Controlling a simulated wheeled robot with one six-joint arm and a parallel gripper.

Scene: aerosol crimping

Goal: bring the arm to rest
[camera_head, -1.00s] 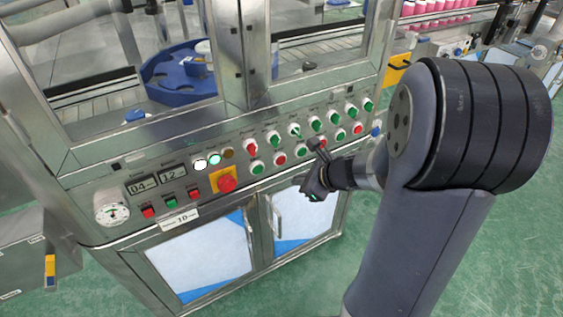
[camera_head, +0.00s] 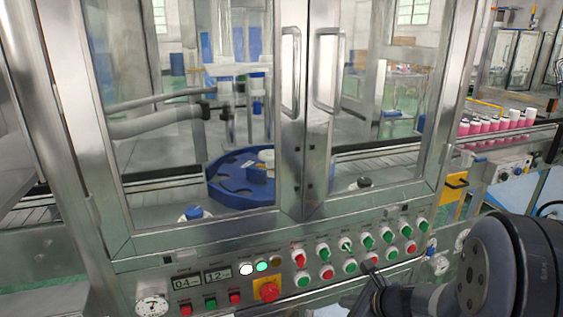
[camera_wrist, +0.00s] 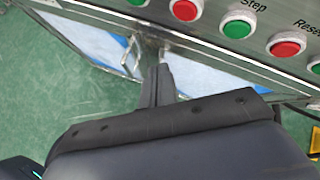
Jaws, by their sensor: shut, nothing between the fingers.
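My gripper (camera_head: 372,279) is low at the right in the head view, in front of the control panel (camera_head: 215,258) of the crimping machine. Its dark fingers are together and empty, near the lower row of buttons; I cannot tell from this view whether they touch the panel. In the wrist view my gripper (camera_wrist: 160,78) shows shut, pointing toward the cabinet below the panel. Most of my arm is cut off at the lower right of the head view.
Glass doors with metal handles (camera_head: 291,72) stand above the panel. A red emergency stop (camera_head: 268,290) sits on its left part. Behind the glass is a blue rotary table (camera_head: 229,190). Pink cans (camera_head: 490,125) line a conveyor at the right. Green floor (camera_wrist: 50,110) is clear below.

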